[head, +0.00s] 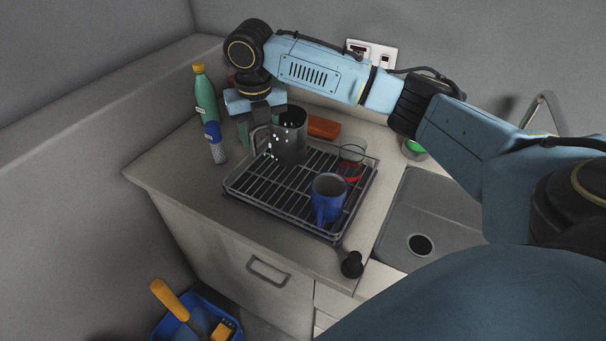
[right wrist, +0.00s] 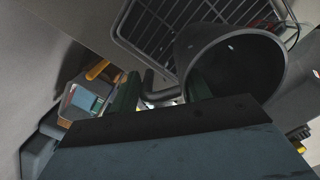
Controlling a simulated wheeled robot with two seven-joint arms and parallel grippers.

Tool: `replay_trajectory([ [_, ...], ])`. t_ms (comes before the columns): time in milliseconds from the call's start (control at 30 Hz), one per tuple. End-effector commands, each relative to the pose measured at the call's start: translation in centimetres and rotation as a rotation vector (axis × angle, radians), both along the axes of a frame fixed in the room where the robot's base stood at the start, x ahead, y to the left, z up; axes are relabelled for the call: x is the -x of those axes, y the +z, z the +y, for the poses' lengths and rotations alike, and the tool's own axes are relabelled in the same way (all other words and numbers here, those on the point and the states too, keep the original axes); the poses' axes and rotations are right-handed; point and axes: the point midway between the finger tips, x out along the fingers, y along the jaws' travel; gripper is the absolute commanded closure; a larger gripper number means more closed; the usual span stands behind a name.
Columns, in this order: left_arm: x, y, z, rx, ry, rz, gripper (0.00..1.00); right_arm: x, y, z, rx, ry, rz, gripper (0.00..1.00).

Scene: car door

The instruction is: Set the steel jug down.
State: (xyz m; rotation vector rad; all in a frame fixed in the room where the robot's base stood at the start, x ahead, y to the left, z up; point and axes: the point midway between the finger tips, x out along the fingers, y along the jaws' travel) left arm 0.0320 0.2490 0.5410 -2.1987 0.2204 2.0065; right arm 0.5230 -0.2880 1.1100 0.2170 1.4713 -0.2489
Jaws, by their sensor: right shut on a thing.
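The steel jug (head: 289,140) is a grey metal cylinder, upright or nearly so, over the back left corner of the dish rack (head: 285,211). I cannot tell whether its base touches the rack. My right gripper (head: 254,121) comes from above, left of the jug, and is shut on its handle. In the right wrist view the jug's open mouth (right wrist: 238,66) faces the camera, and its handle (right wrist: 157,97) lies between the fingers of my right gripper (right wrist: 160,95). Rack wires show behind the jug there. My left gripper is not in view.
A blue mug (head: 328,196) and a clear glass (head: 353,149) stand on the rack. A green bottle (head: 206,96) and a blue-topped shaker (head: 214,145) stand left of it. An orange block (head: 322,127) lies behind. The sink (head: 437,214) is right; bare counter (head: 178,165) is left.

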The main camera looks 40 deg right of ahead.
Motion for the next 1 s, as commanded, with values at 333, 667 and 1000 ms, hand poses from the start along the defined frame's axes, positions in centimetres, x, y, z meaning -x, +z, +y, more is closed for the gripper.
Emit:
replay_trajectory([
  [333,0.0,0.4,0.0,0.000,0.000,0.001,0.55,-0.4,-1.0,-0.9,0.000,0.222,0.004,1.00],
  [667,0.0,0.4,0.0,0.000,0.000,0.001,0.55,-0.4,-5.3,-0.9,0.001,0.224,0.001,1.00],
  [1000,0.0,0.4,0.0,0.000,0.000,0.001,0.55,-0.4,-9.6,-0.9,0.001,0.224,-0.001,1.00],
])
